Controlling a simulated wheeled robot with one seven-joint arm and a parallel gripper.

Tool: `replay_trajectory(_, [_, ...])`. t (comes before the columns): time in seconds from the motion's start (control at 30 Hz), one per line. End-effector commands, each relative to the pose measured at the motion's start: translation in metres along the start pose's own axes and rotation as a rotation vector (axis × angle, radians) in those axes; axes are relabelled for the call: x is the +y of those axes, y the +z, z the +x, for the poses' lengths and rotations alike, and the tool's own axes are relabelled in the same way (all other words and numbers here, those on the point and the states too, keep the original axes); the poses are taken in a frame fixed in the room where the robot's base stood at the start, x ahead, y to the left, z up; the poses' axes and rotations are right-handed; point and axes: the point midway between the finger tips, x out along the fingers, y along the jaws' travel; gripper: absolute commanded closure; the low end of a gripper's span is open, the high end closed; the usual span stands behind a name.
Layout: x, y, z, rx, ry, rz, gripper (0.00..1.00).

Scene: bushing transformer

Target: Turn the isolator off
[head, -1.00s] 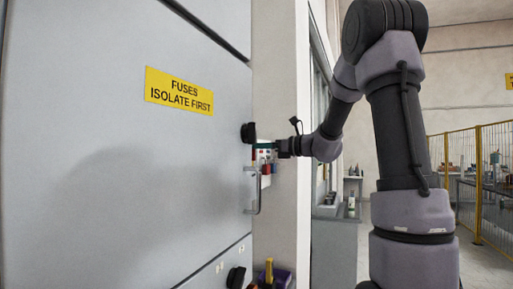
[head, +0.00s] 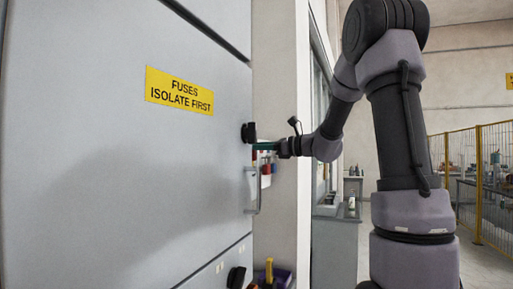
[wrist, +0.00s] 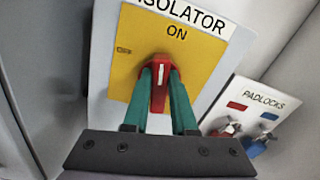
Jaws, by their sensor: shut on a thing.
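The isolator's red handle (wrist: 159,82) stands on a yellow plate (wrist: 195,45) in the wrist view. The white mark on the handle points up toward the word ON. My gripper (wrist: 160,78) is shut on the red handle, with one green finger on each side. In the head view my gripper (head: 266,146) reaches left to the edge of the grey cabinet (head: 120,190). The isolator handle cannot be made out clearly there.
A board marked PADLOCKS (wrist: 258,105) with a red padlock (wrist: 224,131) and a blue padlock (wrist: 255,146) is right of the isolator. A black knob (head: 249,132) sits on the cabinet edge close to my gripper. A yellow fence (head: 478,180) stands far right.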

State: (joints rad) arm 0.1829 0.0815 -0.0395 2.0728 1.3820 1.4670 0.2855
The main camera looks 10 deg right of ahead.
Motion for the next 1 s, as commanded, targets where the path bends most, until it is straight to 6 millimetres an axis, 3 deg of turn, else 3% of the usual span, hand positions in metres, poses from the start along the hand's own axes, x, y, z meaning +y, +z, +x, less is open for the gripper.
replay_trajectory(1.0, [0.0093,-0.005,-0.0005,0.0,-0.001,-0.957,1.0])
